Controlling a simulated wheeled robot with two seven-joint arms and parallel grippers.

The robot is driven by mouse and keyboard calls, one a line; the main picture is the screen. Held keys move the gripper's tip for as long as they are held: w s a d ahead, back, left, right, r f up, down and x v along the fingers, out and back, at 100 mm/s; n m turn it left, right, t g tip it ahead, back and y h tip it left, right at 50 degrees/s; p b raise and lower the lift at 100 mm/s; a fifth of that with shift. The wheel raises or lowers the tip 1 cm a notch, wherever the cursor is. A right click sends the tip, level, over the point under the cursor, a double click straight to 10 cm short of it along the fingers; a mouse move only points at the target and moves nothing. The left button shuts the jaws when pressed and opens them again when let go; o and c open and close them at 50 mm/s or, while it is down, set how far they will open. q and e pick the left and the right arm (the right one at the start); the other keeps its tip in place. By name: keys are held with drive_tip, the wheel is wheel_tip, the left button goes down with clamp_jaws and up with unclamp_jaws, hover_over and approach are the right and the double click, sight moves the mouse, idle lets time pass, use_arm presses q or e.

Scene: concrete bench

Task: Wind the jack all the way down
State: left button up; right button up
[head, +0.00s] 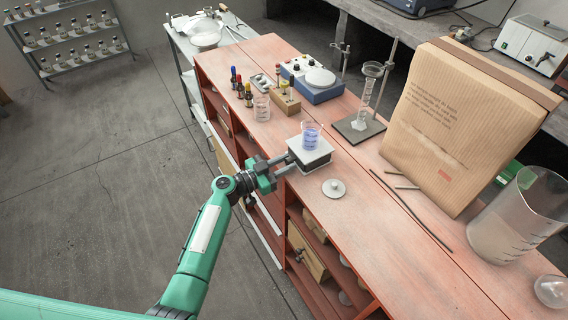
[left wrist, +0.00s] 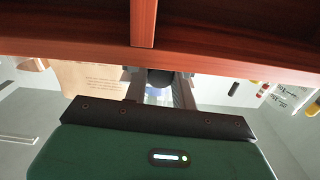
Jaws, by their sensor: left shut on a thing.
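The jack (head: 321,160) stands near the front edge of the red-topped bench, with a pale top plate and a dark body beneath it. A beaker of bluish liquid (head: 311,137) stands upright on its plate. My left gripper (head: 284,164) reaches in from the left at the jack's near side, shut on its dark knob. The knob shows between the fingers in the left wrist view (left wrist: 160,78). The plate looks close above the bench; the jack's linkage is hidden. My right gripper is not in view.
A lidded-looking metal disc (head: 334,188) lies just right of the jack. Behind are an empty beaker (head: 262,107), dropper bottles, a blue-based balance (head: 318,84) and a cylinder on a stand (head: 363,105). A large paper bag (head: 455,120) stands right.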

use_arm(q)
drive_tip(key=shift+f+n+b, duration=0.3)
drive_tip(key=shift+n+b, duration=0.3)
drive_tip(key=shift+b, duration=0.6)
drive_tip(key=shift+r+n+b, duration=0.1)
drive_tip(key=shift+n+b, duration=0.8)
drive_tip(key=shift+b, duration=0.2)
drive_tip(key=shift+r+n+b, duration=0.15)
drive_tip(key=shift+n+b, duration=0.25)
drive_tip(key=shift+n, duration=0.1)
drive_tip(key=o, duration=1)
drive_tip(key=shift+a, duration=0.1)
